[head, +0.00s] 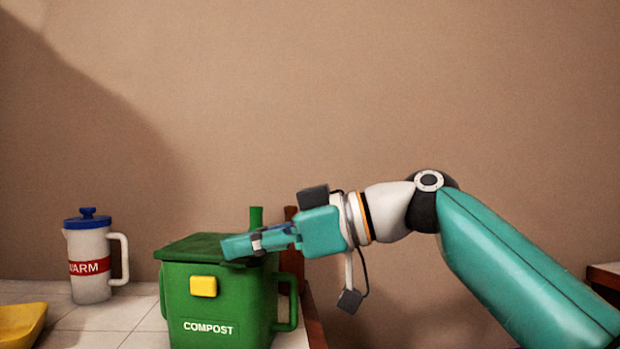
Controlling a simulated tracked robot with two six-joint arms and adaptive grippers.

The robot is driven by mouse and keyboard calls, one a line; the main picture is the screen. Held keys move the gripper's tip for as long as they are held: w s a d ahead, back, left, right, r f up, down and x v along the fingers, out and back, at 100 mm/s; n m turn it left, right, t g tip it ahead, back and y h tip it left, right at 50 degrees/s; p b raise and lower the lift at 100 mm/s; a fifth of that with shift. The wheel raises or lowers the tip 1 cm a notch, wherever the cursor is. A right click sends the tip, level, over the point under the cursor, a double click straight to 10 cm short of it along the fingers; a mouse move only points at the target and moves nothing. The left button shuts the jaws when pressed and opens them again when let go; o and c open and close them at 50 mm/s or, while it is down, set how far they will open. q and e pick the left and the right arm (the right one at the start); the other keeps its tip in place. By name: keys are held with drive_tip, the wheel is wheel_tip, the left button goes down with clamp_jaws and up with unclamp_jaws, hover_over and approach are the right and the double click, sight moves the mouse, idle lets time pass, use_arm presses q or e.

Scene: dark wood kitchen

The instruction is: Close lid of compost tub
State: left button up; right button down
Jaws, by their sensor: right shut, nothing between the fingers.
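The green compost tub (215,315) stands upright on the tiled counter, with a yellow latch (203,286) and the word COMPOST on its front and a handle on its right side. Its dark green lid (195,245) lies flat across the top of the tub and looks down. My right gripper (228,247) reaches in from the right, shut and empty, with its fingertips at the right part of the lid. The fingers hide part of the lid's front right edge. I cannot tell if they press on it. My left gripper is not in view.
A white jug (88,265) with a blue lid and a red band stands left of the tub. A yellow dish (20,324) sits at the lower left. White tiles (120,320) are bare between them. The counter's wooden edge (316,325) lies right of the tub.

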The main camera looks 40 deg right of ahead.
wheel_tip(320, 180, up, 3)
drive_tip(key=shift+r+p, duration=0.2)
drive_tip(key=shift+p, duration=1)
drive_tip(key=p+v, duration=0.1)
drive_tip(key=v, duration=0.9)
